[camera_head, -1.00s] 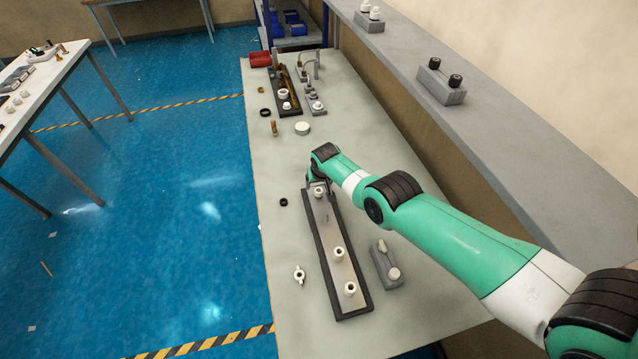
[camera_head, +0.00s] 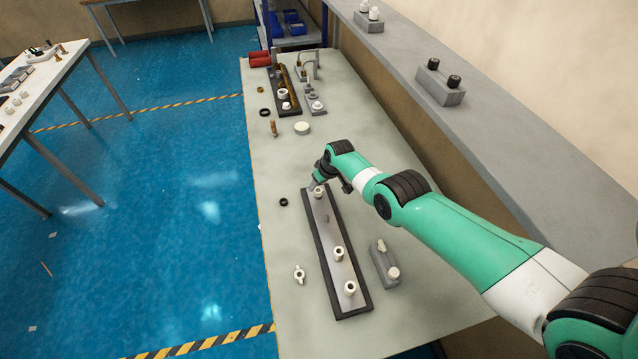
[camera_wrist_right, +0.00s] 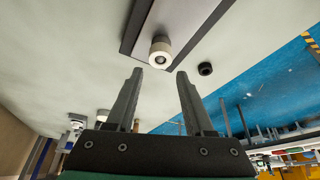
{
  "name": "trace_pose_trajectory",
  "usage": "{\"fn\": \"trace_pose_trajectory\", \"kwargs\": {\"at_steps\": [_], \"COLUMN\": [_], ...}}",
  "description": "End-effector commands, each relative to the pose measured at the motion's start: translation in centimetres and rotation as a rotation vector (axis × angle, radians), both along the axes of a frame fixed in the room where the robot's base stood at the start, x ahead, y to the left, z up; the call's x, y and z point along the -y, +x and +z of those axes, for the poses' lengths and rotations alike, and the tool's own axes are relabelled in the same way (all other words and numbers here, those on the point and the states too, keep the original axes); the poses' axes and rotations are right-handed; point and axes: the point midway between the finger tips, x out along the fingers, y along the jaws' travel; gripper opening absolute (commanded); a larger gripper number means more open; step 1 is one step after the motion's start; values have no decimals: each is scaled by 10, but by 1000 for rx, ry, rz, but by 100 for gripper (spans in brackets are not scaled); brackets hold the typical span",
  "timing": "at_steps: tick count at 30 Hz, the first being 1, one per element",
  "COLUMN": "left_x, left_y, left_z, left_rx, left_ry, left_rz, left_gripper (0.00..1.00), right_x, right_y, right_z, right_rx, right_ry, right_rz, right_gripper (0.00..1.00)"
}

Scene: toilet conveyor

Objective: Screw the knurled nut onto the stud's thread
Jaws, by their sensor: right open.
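A dark-edged plate (camera_head: 333,262) lies on the bench with several pale round fittings standing on it. The fitting at its far end (camera_head: 318,193) is a pale cylinder with a hole in its top; it also shows in the wrist view (camera_wrist_right: 160,52). I cannot tell whether it is the knurled nut on the stud. My right gripper (camera_wrist_right: 160,72) is open and empty, its fingertips apart from this fitting and just short of it in the wrist view. In the head view its fingers are small and partly hidden. My left gripper is not in view.
A white disc (camera_head: 302,128) and another fixture (camera_head: 287,97) are farther back. A ledge (camera_head: 500,130) runs along the right.

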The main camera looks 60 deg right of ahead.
Motion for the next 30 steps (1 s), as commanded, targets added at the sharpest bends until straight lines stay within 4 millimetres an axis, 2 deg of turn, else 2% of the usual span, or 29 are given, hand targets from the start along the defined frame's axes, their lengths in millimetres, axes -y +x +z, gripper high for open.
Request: {"fn": "trace_pose_trajectory", "kwargs": {"at_steps": [10, 18, 30], "left_x": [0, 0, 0], "left_y": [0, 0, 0], "left_z": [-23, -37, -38], "left_rx": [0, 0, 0], "left_ry": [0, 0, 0], "left_rz": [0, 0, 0], "left_gripper": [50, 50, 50], "right_x": [2, 2, 2], "right_y": [-1, 0, -1], "right_z": [-3, -2, -1], "right_rx": [0, 0, 0], "right_ry": [0, 1, 0], "right_rz": [255, 337, 354], "right_gripper": [53, 53, 53]}}
